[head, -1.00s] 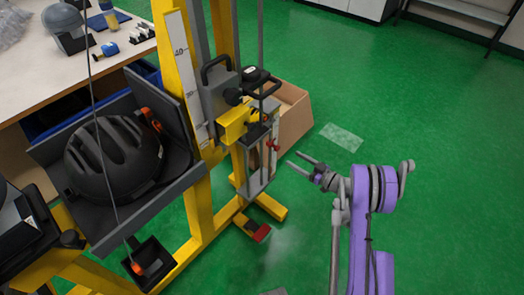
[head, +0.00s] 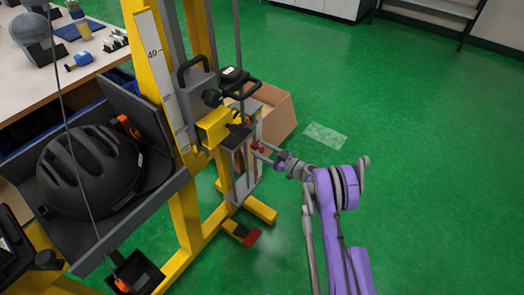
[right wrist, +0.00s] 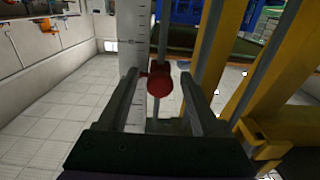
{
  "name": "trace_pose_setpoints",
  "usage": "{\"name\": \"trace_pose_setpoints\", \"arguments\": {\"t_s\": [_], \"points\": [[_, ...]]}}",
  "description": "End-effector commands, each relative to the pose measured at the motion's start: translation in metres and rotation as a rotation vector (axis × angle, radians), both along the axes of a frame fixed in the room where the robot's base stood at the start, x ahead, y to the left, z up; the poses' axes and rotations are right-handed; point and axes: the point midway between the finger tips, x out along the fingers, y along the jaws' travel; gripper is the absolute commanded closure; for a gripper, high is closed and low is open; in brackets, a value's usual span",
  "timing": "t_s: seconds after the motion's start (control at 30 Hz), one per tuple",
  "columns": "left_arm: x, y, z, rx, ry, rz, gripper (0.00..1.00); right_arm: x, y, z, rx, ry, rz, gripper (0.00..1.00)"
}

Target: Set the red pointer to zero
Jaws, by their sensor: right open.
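The red pointer (right wrist: 160,82) is a small red knob on a thin vertical rod, beside a white ruled scale (right wrist: 132,60) in the right wrist view. In the head view the red pointer (head: 257,148) shows low on the yellow drop tower (head: 180,215), below the grey carriage. My right gripper (right wrist: 160,98) is open, with a finger on each side of the knob; I see a gap at both sides. In the head view my right gripper (head: 264,152) reaches the pointer from the right. The scale's zero mark cannot be read. My left gripper is not in view.
A black helmet (head: 90,170) sits in a grey tray left of the tower. A cardboard box (head: 278,115) stands behind the tower. Yellow tower feet and a red-ended pedal (head: 247,236) lie low on the floor. Green floor to the right is clear.

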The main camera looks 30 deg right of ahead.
Motion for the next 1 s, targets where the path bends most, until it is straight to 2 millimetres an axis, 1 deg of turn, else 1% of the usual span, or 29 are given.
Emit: {"name": "trace_pose_setpoints", "arguments": {"t_s": [0.2, 0.57, 0.6, 1.0], "points": [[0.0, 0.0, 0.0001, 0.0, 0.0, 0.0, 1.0, 0.0001, 0.0, 0.0001, 0.0, 0.0, 0.0, 0.34], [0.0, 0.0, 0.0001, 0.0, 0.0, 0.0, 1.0, -0.0001, 0.0, 0.0001, 0.0, 0.0, 0.0, 0.99], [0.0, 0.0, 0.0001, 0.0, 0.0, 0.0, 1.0, -0.0001, 0.0, 0.0001, 0.0, 0.0, 0.0, 1.0], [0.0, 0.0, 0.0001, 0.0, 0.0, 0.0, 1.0, -0.0002, 0.0, 0.0001, 0.001, 0.0, 0.0, 1.0]]}}
